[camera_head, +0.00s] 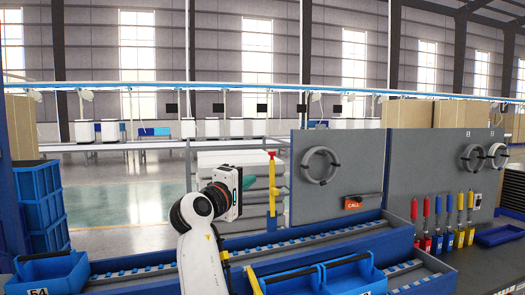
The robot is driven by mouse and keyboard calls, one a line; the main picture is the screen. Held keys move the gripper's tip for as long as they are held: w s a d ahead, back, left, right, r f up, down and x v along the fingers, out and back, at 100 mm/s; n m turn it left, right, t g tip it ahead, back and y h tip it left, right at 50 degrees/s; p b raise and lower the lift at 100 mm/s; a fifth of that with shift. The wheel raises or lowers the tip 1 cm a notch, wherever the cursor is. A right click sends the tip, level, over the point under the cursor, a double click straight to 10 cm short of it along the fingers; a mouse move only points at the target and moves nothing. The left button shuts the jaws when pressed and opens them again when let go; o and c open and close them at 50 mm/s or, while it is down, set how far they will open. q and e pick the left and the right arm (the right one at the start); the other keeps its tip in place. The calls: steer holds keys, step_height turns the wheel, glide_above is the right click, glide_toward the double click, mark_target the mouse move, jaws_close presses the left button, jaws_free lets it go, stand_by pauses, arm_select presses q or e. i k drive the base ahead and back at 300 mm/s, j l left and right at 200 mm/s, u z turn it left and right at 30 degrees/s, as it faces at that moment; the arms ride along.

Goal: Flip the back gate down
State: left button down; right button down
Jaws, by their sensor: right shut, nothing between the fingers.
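A grey upright panel (335,170) stands along the back of the blue bench, with a coiled ring and an orange CALL sign on it. A red and yellow post (272,185) stands upright at its left edge. I cannot tell for sure which part is the back gate. My right gripper (238,190) is at the end of my white arm in the middle, left of the post and apart from the panel. It is shut and empty, seen partly from behind. My left gripper is out of view.
Blue bins (318,276) stand at the front of the blue roller bench (345,229). Another blue bin (48,274) is at the lower left. Several coloured tools (437,228) stand at the right. Stacked blue crates (40,205) stand at the far left.

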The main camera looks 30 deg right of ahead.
mark_target(274, 192)
steer(key=i+l, duration=0.4)
steer(key=i, duration=0.2)
steer(key=i+l, duration=0.4)
steer(key=i, duration=0.2)
